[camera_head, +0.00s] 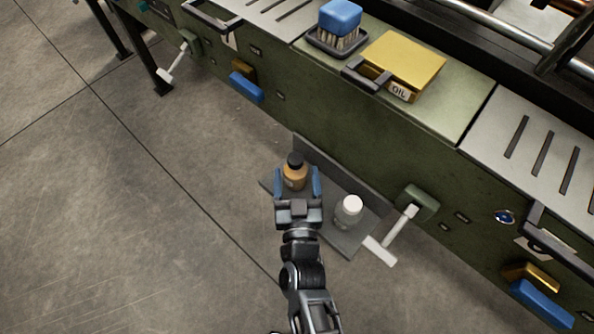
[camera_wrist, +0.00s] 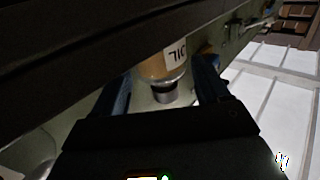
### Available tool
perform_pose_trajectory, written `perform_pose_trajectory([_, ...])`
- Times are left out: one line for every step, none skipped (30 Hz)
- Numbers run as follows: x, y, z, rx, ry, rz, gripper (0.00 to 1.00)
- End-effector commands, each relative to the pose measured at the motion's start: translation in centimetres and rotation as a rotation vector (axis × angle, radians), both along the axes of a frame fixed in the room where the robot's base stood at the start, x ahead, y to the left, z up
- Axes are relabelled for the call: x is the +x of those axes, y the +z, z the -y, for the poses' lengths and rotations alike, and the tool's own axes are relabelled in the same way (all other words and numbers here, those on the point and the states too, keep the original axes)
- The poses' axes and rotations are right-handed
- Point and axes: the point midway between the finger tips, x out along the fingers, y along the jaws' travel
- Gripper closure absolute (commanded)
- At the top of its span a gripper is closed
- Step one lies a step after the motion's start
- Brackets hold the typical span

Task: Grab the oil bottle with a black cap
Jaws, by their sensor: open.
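The oil bottle (camera_head: 295,176) is amber with a black cap (camera_head: 294,159) and stands upright on a grey shelf (camera_head: 345,240) at the side of the green machine. In the wrist view the oil bottle (camera_wrist: 163,68) shows a white label, with its dark cap (camera_wrist: 165,93) between the fingers. My gripper (camera_head: 298,182) is open, with one blue finger on each side of the bottle. It also shows in the wrist view (camera_wrist: 163,85). I cannot tell whether the fingers touch the bottle.
A clear bottle with a white cap (camera_head: 349,209) stands on the same shelf to the right. On the machine top are a gold box labelled OIL (camera_head: 405,60) and a blue brush (camera_head: 340,20). Open floor lies left.

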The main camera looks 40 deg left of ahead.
Motion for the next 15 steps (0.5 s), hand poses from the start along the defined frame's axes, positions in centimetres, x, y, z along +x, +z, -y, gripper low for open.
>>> perform_pose_trajectory([0.6, -0.2, -0.7, 0.001, 0.002, 0.001, 0.25])
perform_pose_trajectory([0.9, -0.3, -1.0, 0.001, 0.001, 0.001, 0.25])
perform_pose_trajectory([1.3, -0.2, -1.3, 0.001, 0.0, 0.002, 0.25])
perform_pose_trajectory([1.6, -0.2, -1.4, 0.001, 0.0, 0.002, 0.25])
perform_pose_trajectory([1.8, -0.2, -1.6, 0.001, 0.0, 0.001, 0.25])
perform_pose_trajectory([2.0, -0.2, -1.8, 0.001, 0.0, 0.001, 0.25])
perform_pose_trajectory([2.1, -0.2, -1.9, 0.001, 0.0, 0.001, 0.25])
perform_pose_trajectory([2.2, -0.2, -1.9, 0.001, 0.0, 0.001, 0.25])
perform_pose_trajectory([2.2, -0.2, -2.0, 0.001, 0.0, 0.001, 0.25])
perform_pose_trajectory([2.2, -0.2, -2.0, 0.0, 0.0, 0.0, 0.25])
perform_pose_trajectory([2.2, -0.2, -2.0, 0.0, 0.0, 0.0, 0.25])
perform_pose_trajectory([2.2, -0.1, -2.0, 0.0, 0.0, 0.0, 0.25])
perform_pose_trajectory([2.2, -0.1, -2.0, 0.0, 0.0, 0.0, 0.25])
perform_pose_trajectory([2.2, -0.1, -2.0, 0.0, 0.0, 0.0, 0.25])
perform_pose_trajectory([2.2, -0.1, -2.0, 0.0, 0.0, 0.0, 0.26])
